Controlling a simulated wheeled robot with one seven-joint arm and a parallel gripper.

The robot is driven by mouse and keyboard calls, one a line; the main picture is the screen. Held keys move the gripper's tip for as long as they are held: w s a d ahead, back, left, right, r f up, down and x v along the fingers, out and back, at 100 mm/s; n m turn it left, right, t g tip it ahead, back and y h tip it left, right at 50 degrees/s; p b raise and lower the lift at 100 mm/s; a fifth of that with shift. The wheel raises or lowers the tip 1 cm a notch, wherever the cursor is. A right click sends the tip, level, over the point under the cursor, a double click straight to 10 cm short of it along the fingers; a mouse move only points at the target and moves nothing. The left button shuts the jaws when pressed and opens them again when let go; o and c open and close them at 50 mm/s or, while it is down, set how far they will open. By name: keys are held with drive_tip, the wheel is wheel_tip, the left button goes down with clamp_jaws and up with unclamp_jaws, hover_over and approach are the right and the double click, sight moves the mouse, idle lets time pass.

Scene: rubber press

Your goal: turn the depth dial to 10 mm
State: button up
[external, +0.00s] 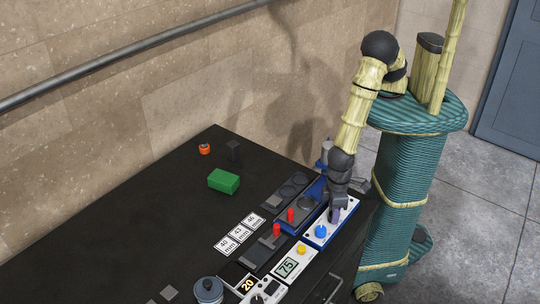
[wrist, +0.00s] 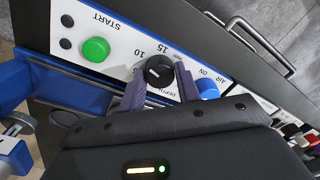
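The depth dial (wrist: 159,71) is a round black knob on a white panel, with a light mark on its face. In the wrist view the numbers 10 and 15 are printed beside its far side; other numbers are hidden. My gripper (wrist: 160,82) has one dark finger on each side of the dial, close against it, and appears shut on it. I cannot tell exactly which number the mark points to. In the external view my gripper (external: 337,212) reaches down onto the blue-edged control box (external: 320,239) and hides the dial.
On the same panel, a green START button (wrist: 95,50) lies left of the dial and a blue AIR ON button (wrist: 207,88) right. Red-knobbed units (external: 277,230), a 75 display (external: 288,266) and a green block (external: 224,181) occupy the black table (external: 140,215). Its far left is clear.

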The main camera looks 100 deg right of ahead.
drive_tip(key=o, duration=0.3)
drive_tip(key=shift+o, duration=0.2)
wheel_tip(320, 180, up, 18)
drive_tip(key=d+b, duration=0.1)
drive_tip(key=b, duration=0.2)
drive_tip(key=shift+f+b, duration=0.25)
drive_tip(key=shift+b, duration=0.05)
drive_tip(key=w+d+r, duration=0.2)
drive_tip(key=w+d, duration=0.3)
drive_tip(key=d, duration=0.5)
drive_tip(key=s+d+t, duration=0.1)
drive_tip(key=s+d, duration=0.1)
drive_tip(key=d, duration=1.2)
drive_tip(key=s+d+r+t, duration=0.1)
drive_tip(key=s+d, duration=0.2)
drive_tip(key=d, duration=1.1)
drive_tip(key=shift+s+r+n+t+h, duration=0.15)
drive_tip(key=shift+r+n+t+h, duration=0.15)
drive_tip(key=shift+n, duration=0.1)
